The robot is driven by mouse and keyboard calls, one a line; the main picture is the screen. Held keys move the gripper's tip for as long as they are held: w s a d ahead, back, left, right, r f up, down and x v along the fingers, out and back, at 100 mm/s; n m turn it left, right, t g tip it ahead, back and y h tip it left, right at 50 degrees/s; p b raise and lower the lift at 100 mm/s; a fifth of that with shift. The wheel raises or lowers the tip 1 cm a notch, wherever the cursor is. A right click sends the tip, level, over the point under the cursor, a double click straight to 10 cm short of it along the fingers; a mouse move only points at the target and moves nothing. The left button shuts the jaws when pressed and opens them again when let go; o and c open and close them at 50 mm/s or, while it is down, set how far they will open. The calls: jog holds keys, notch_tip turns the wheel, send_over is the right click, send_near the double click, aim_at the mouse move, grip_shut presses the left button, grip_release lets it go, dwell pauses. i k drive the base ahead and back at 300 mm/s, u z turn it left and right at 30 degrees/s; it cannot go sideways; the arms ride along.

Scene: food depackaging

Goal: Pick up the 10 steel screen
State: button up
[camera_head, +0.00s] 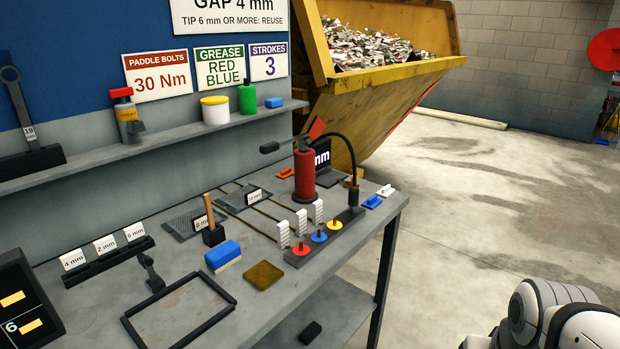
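Two dark mesh screens lie at the back of the grey bench. The left screen (182,224) has a small white label that seems to begin with 8. The right screen (233,203) has a similar label, too small to read surely; it may be the 10 one. Thin rails run beside them toward the front right. A dark panel (338,179) with large "mm" lettering stands farther right, partly hidden behind the red grease pump (305,176). My gripper is not in view; only white and black links of my arm show at the bottom right.
A wooden-handled tool (212,232), a blue block (222,254), a brown pad (263,275) and white tags on a black rack (108,261) occupy the bench. An empty black frame (180,312) lies in front. A yellow skip (395,95) stands behind.

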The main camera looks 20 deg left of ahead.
aim_at(238, 200)
jog(key=u, duration=0.8)
jog(key=i, duration=1.4)
jog(key=u, duration=0.9)
jog(key=k, duration=0.65)
jog(key=u, duration=0.3)
jog(key=i, duration=0.7)
jog(key=z, duration=0.15)
